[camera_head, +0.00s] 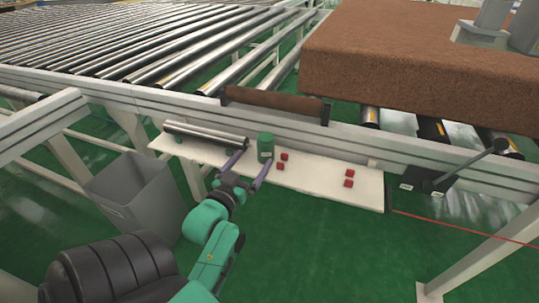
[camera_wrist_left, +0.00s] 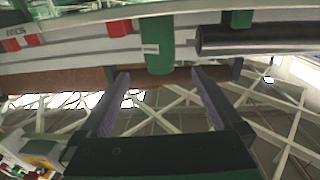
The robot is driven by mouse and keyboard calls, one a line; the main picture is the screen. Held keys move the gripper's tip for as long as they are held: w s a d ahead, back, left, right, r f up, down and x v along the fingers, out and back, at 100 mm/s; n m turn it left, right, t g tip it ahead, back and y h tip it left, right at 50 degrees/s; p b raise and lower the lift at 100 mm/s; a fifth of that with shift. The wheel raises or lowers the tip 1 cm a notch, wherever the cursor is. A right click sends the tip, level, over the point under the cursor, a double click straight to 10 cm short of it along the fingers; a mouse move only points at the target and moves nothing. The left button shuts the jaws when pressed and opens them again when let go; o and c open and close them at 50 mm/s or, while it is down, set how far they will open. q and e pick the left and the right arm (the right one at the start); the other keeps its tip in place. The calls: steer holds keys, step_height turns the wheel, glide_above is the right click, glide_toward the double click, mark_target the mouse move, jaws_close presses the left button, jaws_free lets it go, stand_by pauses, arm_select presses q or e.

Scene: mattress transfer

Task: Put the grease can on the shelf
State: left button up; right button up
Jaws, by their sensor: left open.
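The grease can (camera_head: 265,147) is a small green cylinder with a pale label. It stands upright on the white shelf (camera_head: 315,177) along the conveyor's side. In the left wrist view, which looks upside down, the can (camera_wrist_left: 158,52) shows ahead of the fingers, roughly centred between them. My left gripper (camera_head: 250,166) is open and empty, its two purple-grey fingers pointing at the can from the near side. It also shows in the left wrist view (camera_wrist_left: 160,76). I cannot tell whether a finger touches the can. My right gripper is out of view.
A metal roller (camera_head: 205,135) lies on the shelf left of the can, and several red blocks (camera_head: 349,183) sit to its right. A brown roller (camera_head: 275,103) is mounted behind. A grey bin (camera_head: 135,190) stands at left. A brown mattress (camera_head: 410,60) rests on the conveyor.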

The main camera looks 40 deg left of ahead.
mark_target(270, 136)
arm_select(q)
steer(key=b+x, duration=0.1)
steer(key=x, duration=1.1)
steer(key=shift+w, duration=0.25)
steer(key=shift+r, duration=0.1)
steer(key=shift+c, duration=0.9)
jaws_close()
steer(key=shift+r, duration=0.1)
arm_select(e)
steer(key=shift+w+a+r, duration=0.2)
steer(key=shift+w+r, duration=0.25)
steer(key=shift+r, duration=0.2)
